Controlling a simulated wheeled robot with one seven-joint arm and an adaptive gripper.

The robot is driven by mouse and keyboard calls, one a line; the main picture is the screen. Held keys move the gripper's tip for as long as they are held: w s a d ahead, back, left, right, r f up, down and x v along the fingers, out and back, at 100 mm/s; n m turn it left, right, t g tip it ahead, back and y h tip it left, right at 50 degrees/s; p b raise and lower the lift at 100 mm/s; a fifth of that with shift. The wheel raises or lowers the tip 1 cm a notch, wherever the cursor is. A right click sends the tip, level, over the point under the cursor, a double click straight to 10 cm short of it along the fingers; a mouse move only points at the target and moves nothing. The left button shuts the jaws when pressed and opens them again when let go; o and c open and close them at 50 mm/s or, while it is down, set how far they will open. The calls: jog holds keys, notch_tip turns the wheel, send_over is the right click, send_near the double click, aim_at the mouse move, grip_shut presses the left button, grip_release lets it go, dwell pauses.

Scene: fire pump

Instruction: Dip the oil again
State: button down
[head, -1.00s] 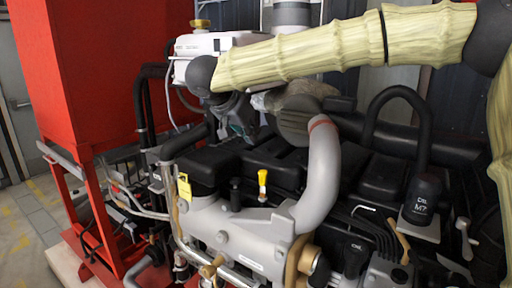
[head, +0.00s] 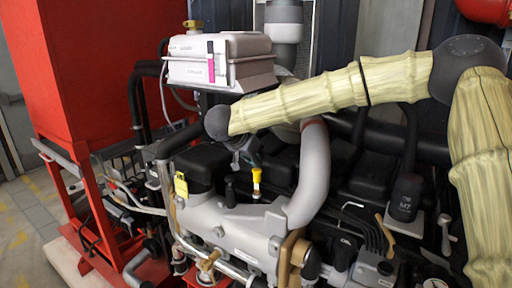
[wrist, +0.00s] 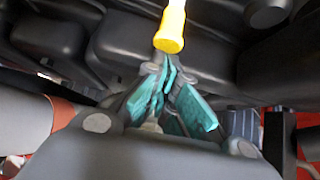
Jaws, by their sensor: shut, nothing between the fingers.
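The dipstick's yellow handle (head: 257,178) stands upright among the dark engine covers, just behind the pale grey manifold. My gripper (head: 247,158) is just above and left of it in the head view, partly hidden by my arm. In the wrist view the teal-padded fingers of my gripper (wrist: 178,100) are together with nothing between them. The yellow handle (wrist: 170,30) is beyond the fingertips there, apart from them. The dipstick's lower part is hidden.
A thick grey pipe (head: 314,175) rises close to the handle's right. A white tank (head: 221,62) with a pink strip stands behind. A yellow tag (head: 181,185) hangs at left. A black oil filter (head: 405,198) is at right. A red cabinet (head: 95,70) fills the left.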

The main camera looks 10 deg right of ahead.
aim_at(256, 171)
jog(key=shift+s+f, duration=0.1)
jog(key=shift+s, duration=0.1)
jog(key=shift+w, duration=0.1)
jog(key=shift+f, duration=0.25)
notch_tip(256, 171, down, 4)
jog(key=shift+f, duration=0.25)
